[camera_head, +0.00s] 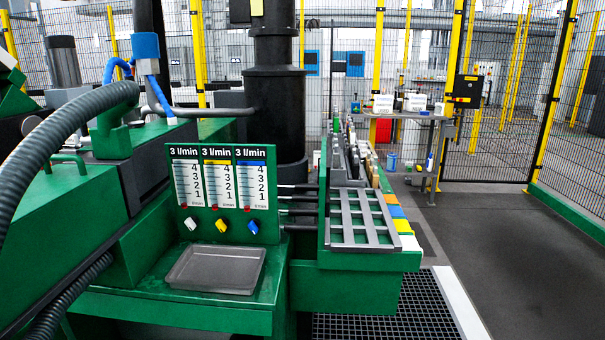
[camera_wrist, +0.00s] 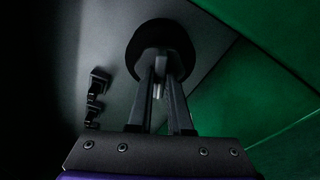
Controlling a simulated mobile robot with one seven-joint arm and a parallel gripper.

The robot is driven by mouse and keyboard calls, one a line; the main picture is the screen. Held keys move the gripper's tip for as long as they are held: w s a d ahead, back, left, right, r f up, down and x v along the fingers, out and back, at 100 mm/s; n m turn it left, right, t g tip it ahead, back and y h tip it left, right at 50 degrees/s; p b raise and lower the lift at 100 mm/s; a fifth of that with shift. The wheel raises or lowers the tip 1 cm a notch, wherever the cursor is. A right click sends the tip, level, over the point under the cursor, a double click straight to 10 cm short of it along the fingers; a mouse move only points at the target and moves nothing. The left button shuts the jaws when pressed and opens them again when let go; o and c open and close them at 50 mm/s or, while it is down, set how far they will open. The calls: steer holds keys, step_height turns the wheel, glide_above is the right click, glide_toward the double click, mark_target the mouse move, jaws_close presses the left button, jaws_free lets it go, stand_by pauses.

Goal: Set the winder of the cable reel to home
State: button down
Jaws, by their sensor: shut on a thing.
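In the wrist view, my gripper (camera_wrist: 161,72) reaches up the picture with its two dark fingers close together. Their tips are at a black round part (camera_wrist: 160,34), which I take to be the winder of the cable reel. The fingers are shut on a piece of it, and a small pale strip shows between them. The tips cover the exact grip. The rest of the reel cannot be made out in the dark. In the head view, neither my gripper nor a cable reel can be made out.
Beside the winder are a grey plate (camera_wrist: 210,30), green panels (camera_wrist: 270,90) and small black fittings (camera_wrist: 95,97). The head view shows a green machine with flow gauges (camera_head: 220,185), a grey tray (camera_head: 216,269) and a slotted rack (camera_head: 360,218). Open floor (camera_head: 500,240) lies right.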

steer(key=m, duration=0.4)
steer(key=shift+t+p, duration=0.3)
steer(key=m, duration=0.5)
steer(key=shift+f+t, duration=0.15)
steer(key=shift+t, duration=0.15)
steer(key=shift+m, duration=0.5)
steer(key=c, duration=0.7)
jaws_free()
steer(key=shift+s, duration=0.1)
